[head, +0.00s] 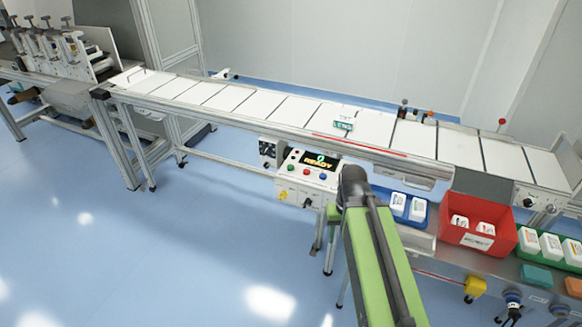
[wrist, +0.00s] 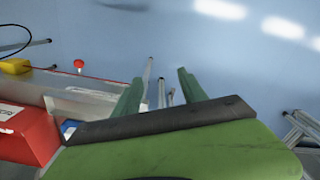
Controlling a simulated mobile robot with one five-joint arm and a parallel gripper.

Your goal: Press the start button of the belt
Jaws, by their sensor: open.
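The belt (head: 284,109) is a long line of white panels on a metal frame across the head view. A pale control box (head: 302,191) with a lit READY display (head: 318,161) hangs under its near side. A row of small coloured buttons (head: 306,172) sits below the display; I cannot tell which one is start. My green arm reaches up just right of this box, and its dark end covers the area beside it. My gripper (wrist: 158,85) shows in the wrist view with its two green fingers apart and nothing between them. The buttons are not visible in the wrist view.
A red bin (head: 476,222), a blue tray (head: 418,212) and a green tray (head: 539,257) hold white packs on the right. The red bin also shows at the wrist view's left (wrist: 26,135). A machine (head: 62,55) stands far left. The blue floor (head: 130,235) is open at left.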

